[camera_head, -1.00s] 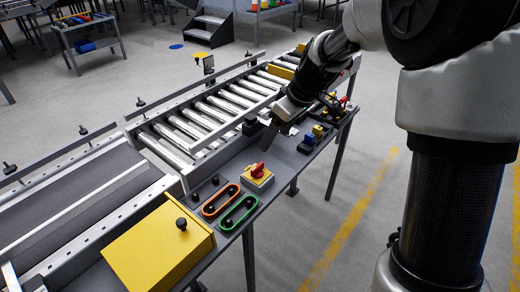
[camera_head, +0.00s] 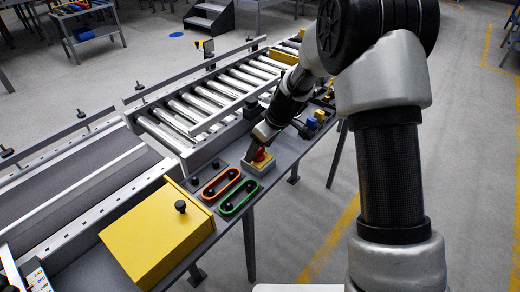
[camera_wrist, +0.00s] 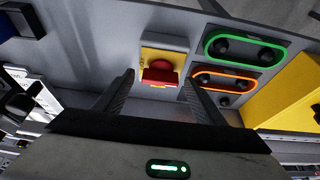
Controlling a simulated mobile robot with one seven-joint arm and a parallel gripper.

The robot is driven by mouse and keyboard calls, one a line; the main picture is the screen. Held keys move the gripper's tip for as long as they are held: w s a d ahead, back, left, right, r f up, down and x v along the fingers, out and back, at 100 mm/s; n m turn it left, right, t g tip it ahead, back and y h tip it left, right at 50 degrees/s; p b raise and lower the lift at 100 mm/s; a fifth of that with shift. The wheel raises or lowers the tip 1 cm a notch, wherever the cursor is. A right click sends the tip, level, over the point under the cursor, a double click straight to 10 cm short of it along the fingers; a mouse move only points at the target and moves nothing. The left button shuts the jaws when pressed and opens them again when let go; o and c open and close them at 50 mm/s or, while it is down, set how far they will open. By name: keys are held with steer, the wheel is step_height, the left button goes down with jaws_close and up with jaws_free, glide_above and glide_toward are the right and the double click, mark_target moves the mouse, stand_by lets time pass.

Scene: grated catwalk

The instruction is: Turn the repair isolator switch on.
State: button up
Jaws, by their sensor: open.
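The repair isolator switch is a red rotary knob (camera_head: 260,155) on a yellow plate with a pale box (camera_head: 262,168), on the grey side shelf of the conveyor. In the wrist view the red knob (camera_wrist: 160,74) on its yellow plate (camera_wrist: 151,54) lies in the gap between the fingertips. My gripper (camera_head: 251,153) is open and reaches down at the switch, with its fingers partly in front of it in the head view. It also shows in the wrist view (camera_wrist: 158,80), one finger on each side of the knob. I cannot tell whether a finger touches it.
An orange-rimmed panel (camera_head: 221,183) and a green-rimmed panel (camera_head: 238,197), with black knobs, sit close beside the switch. A yellow box (camera_head: 150,237) with a black knob stands at the near end. Blue and yellow parts (camera_head: 315,121) are farther along. Rollers (camera_head: 205,110) run behind the shelf.

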steer(key=c, duration=1.1)
steer(key=shift+o, duration=0.2)
steer(key=shift+m, duration=0.4)
steer(key=m+p, duration=0.1)
steer(key=m, duration=0.1)
steer(key=m+t+h+p, duration=0.1)
steer(key=shift+s+a+r+m, duration=0.15)
steer(key=shift+a+m, duration=0.05)
steer(key=shift+m, duration=0.2)
steer(key=m+h+p, duration=0.1)
steer(key=m+p, duration=0.1)
steer(key=p, duration=0.1)
steer(key=m+h+p, duration=0.1)
steer(key=m+p, duration=0.2)
steer(key=shift+a+t+h+p, duration=0.2)
steer(key=shift+t+h+p, duration=0.1)
steer(key=shift+p, duration=0.1)
steer(key=m+h+p, duration=0.1)
steer(key=m+p, duration=0.2)
steer(key=m, duration=0.1)
steer(key=shift+a, duration=0.1)
steer(key=shift+a+f+m+g+h+p, duration=0.1)
steer(key=shift+m+g+h+p, duration=0.3)
steer(key=shift+m, duration=0.7)
steer(key=shift+f+m+g+h+p, duration=0.1)
steer(key=shift+m+h+p, duration=0.45)
steer(key=shift+m, duration=0.55)
